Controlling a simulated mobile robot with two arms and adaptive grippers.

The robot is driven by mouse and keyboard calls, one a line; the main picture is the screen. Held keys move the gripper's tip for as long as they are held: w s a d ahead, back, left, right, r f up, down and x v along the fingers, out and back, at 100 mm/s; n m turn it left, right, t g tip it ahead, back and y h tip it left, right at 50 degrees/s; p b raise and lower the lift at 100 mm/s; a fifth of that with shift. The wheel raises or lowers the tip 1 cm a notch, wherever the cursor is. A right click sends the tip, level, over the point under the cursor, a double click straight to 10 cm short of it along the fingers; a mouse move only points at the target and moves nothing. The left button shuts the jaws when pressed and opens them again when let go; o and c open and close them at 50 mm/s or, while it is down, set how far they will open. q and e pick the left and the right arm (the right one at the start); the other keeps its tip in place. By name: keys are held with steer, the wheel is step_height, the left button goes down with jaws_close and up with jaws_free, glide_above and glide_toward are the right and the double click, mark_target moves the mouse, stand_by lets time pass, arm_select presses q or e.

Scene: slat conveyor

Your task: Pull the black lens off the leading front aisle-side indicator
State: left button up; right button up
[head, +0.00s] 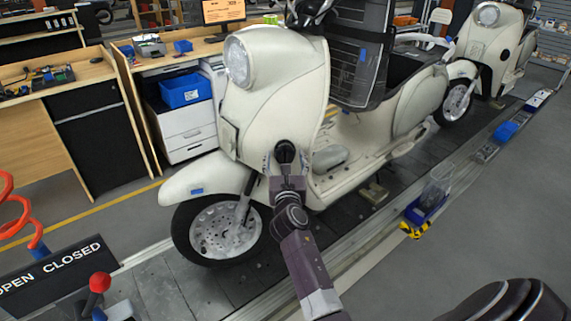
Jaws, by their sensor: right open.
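The leading cream scooter (290,85) stands on the conveyor with its front wheel toward the lower left. Its black indicator lens (285,151) shows as a small dark round shape low on the front leg shield. My right gripper (285,162) is up at this lens, with its open fingers on either side of it. I cannot tell whether the fingers touch the lens. The indicator's base is hidden behind the lens and gripper. My left gripper is not in view.
A second cream scooter (484,45) stands farther back on the line. A blue bin with a clear container (432,200) sits along the conveyor's right edge. An OPEN CLOSED sign (55,270) and red-handled lever (100,283) are at lower left. The right aisle floor is clear.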

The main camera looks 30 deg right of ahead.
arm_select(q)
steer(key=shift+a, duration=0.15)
arm_select(e)
steer(key=shift+w+d, duration=0.2)
steer(key=c, duration=1.2)
steer(key=o, duration=0.4)
steer(key=c, duration=0.4)
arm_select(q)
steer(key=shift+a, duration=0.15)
arm_select(e)
steer(key=shift+o, duration=0.2)
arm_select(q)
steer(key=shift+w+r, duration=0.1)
arm_select(e)
steer(key=shift+a+f, duration=0.1)
steer(key=shift+f, duration=0.05)
steer(key=shift+s, duration=0.1)
